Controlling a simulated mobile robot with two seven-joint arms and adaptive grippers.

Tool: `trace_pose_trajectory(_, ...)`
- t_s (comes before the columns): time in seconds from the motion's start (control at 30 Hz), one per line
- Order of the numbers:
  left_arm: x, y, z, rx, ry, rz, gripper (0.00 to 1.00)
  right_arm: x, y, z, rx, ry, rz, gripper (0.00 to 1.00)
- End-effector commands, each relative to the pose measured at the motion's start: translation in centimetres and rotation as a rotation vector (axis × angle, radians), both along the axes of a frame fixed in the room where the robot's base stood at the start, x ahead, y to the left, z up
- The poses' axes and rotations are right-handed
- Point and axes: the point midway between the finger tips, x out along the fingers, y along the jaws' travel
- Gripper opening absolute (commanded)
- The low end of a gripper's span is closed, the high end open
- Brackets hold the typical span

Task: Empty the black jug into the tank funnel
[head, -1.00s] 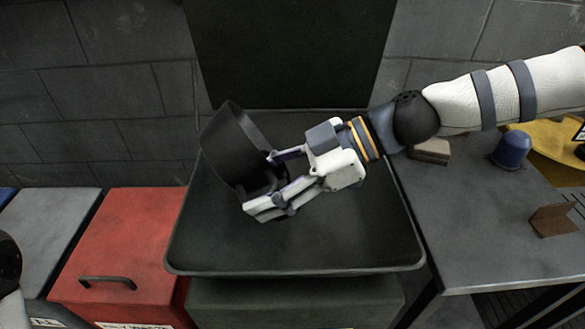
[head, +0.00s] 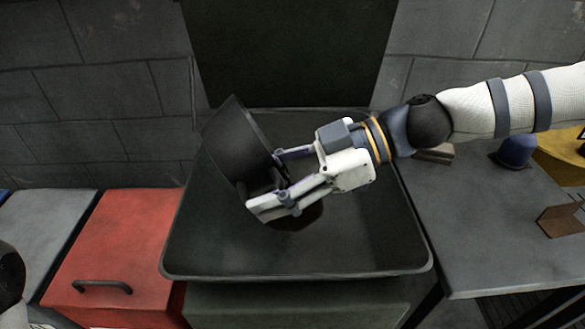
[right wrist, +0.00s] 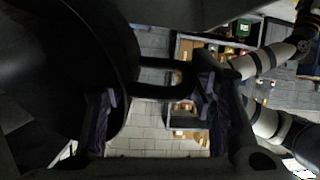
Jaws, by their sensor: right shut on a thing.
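The black jug (head: 240,140) is in my right gripper (head: 268,180), which is shut on its handle side. The jug is tilted and held over the wide dark tank funnel (head: 350,235), seemingly clear of its sloping walls. A dark brownish round patch (head: 300,217) shows in the funnel below the gripper; I cannot tell whether it is liquid or an opening. In the right wrist view the jug body (right wrist: 70,60) fills the left side and its looped handle (right wrist: 160,77) reaches between the fingers (right wrist: 155,115). The jug's inside is hidden. My left gripper is out of view.
A red box (head: 130,235) with a dark handle stands left of the funnel. A grey table (head: 470,240) on the right holds a blue cap-like object (head: 515,150), a brown block (head: 560,218) and a yellow piece (head: 562,158). A dark panel (head: 290,50) rises behind the funnel.

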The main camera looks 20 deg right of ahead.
Motion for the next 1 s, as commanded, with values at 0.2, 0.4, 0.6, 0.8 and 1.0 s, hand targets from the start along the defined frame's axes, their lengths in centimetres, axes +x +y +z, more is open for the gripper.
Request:
trace_pose_trajectory(0.2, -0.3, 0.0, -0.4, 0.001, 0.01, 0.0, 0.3, -0.1, -0.2, 0.2, 0.026, 0.0, 0.001, 0.05)
trace_pose_trajectory(0.4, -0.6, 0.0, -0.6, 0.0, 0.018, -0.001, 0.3, -0.3, -0.3, 0.3, 0.051, 0.003, 0.002, 0.05)
trace_pose_trajectory(0.6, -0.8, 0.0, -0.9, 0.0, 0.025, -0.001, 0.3, -0.5, -0.5, 0.4, 0.075, 0.005, 0.002, 0.05)
trace_pose_trajectory(0.8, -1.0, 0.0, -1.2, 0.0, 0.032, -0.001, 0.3, -0.6, -0.6, 0.5, 0.098, 0.006, 0.004, 0.05)
trace_pose_trajectory(1.0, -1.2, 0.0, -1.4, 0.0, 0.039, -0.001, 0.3, -0.9, -0.8, 0.7, 0.123, 0.009, 0.006, 0.05)
